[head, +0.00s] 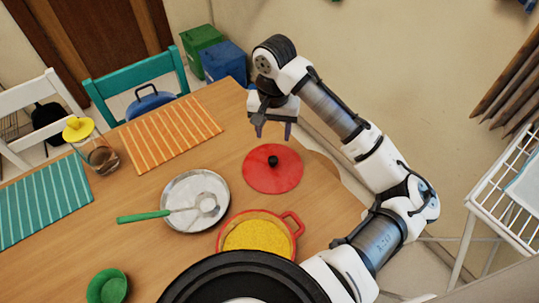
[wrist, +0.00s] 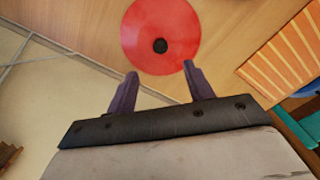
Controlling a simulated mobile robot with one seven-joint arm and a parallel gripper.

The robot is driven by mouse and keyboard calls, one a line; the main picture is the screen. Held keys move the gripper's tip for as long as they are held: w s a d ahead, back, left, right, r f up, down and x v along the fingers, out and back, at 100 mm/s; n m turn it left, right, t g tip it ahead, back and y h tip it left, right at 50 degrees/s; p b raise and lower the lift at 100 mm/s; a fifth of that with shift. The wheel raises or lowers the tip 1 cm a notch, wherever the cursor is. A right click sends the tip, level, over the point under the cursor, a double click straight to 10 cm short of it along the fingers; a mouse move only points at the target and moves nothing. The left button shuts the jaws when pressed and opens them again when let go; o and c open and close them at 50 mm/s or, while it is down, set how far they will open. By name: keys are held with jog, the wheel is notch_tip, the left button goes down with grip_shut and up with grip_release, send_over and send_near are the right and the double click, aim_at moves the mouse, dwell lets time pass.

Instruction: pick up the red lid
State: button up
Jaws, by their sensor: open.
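The red lid (head: 287,170) is a flat round disc with a small black knob (head: 273,161) at its middle. It lies on the wooden table (head: 150,178), near the table's right edge. In the wrist view the lid (wrist: 140,38) is at the top centre, with its knob (wrist: 160,46) ahead of the fingertips. My gripper (head: 273,137) is open and empty, above the table and just behind the lid in the head view. Its two dark fingers (wrist: 160,70) point down, apart from the knob.
A red pot (head: 295,225) with yellow contents stands in front of the lid. An orange striped mat (head: 172,133) is behind the plate. The wall is close on the right.

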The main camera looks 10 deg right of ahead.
aim_at(273, 159)
notch_tip(273, 159, down, 8)
jog(key=shift+s+r, duration=0.1)
jog(key=shift+s, duration=0.05)
jog(key=shift+w+d+f+p, duration=0.1)
jog(key=shift+w+f+p, duration=0.1)
jog(key=shift+f, duration=1.15)
jog(key=shift+w+f+p, duration=0.1)
jog(key=shift+w+f, duration=0.05)
jog(key=shift+f, duration=1.2)
grip_shut()
